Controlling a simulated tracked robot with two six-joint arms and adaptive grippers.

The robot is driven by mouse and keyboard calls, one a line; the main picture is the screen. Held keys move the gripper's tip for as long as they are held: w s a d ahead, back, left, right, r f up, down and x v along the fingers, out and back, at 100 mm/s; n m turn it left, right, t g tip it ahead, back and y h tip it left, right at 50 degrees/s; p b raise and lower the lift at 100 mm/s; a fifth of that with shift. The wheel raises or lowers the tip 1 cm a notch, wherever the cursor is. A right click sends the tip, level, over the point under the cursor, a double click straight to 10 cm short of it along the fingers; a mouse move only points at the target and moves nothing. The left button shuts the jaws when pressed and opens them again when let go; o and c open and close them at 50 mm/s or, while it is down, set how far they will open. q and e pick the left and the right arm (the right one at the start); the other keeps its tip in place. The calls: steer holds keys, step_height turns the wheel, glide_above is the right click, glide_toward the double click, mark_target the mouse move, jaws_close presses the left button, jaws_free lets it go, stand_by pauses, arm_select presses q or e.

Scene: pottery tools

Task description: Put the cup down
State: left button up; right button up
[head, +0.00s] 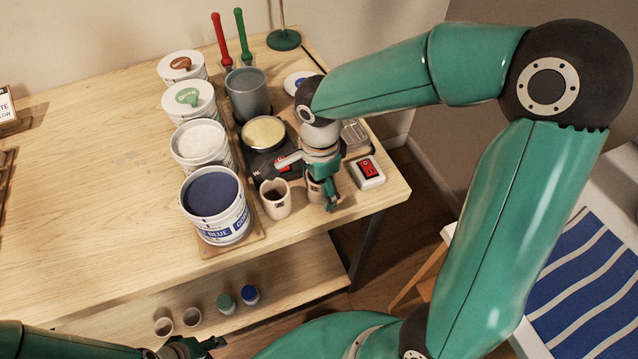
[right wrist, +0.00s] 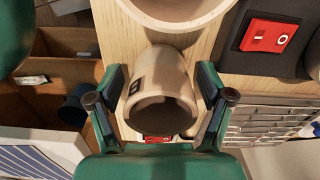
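A small beige cup (head: 316,191) is at the front right corner of the wooden table, partly hidden behind my right gripper (head: 331,196). In the right wrist view a beige cup (right wrist: 160,84) with a small dark label sits between the two fingers of my right gripper (right wrist: 160,98), its dark mouth facing the camera. Narrow gaps show between the cup and the fingers, so the gripper looks open around it. Whether its base touches the table is hidden. My left gripper (head: 196,346) is low at the bottom edge, apart from the cup; its opening is unclear.
A second beige cup (head: 275,199) stands just left. A red switch box (head: 367,172) lies right of it. A blue glaze tub (head: 216,215), other tubs and a grey canister (head: 248,94) stand behind and left. The table's left part (head: 90,170) is largely clear.

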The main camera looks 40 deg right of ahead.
step_height(320, 180, up, 12)
stand_by(0.8)
steer(key=shift+s, duration=0.1)
stand_by(0.3)
